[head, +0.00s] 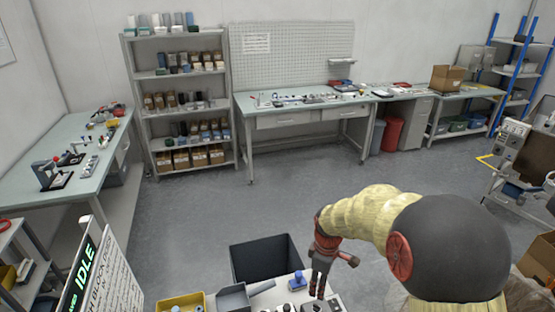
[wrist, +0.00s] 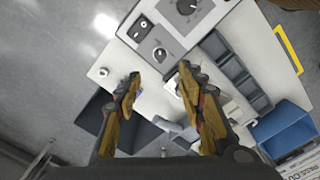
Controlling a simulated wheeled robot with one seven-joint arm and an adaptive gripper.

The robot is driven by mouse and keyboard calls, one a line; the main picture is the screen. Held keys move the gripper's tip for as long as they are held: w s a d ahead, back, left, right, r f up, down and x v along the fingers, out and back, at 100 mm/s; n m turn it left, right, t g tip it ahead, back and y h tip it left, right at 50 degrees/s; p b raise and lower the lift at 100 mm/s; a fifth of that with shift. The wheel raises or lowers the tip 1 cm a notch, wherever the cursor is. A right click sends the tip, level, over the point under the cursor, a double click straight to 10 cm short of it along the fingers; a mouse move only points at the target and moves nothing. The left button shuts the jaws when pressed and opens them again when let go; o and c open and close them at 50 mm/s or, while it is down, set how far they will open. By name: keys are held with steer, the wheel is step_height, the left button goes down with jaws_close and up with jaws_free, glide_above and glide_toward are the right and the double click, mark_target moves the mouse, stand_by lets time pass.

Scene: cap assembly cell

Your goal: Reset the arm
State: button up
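My arm, in a pale yellow sleeve with a dark cover, reaches in from the right of the head view. My gripper (head: 319,284) points down over the near worktable (head: 334,300). In the wrist view my gripper (wrist: 159,76) has its two yellow-brown fingers apart, with the white tabletop (wrist: 125,65) showing between them. I see nothing held between the fingers. How high the fingertips are above the table is hard to tell.
A dark open bin (head: 265,258) stands behind the table. A grey tray (head: 234,298), yellow bin (head: 180,303) and blue-topped part (head: 297,281) are left of the gripper. A knobbed control box (wrist: 160,38) and blue bin (wrist: 282,130) show in the wrist view. Floor beyond is clear.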

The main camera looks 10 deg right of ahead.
steer(key=s+r+m+t+b, duration=0.4)
steer(key=s+r+m, duration=0.7)
steer(key=s+r, duration=0.8)
steer(key=shift+s+r+t, duration=0.4)
steer(key=shift+s+t, duration=0.4)
steer(key=shift+s, duration=1.05)
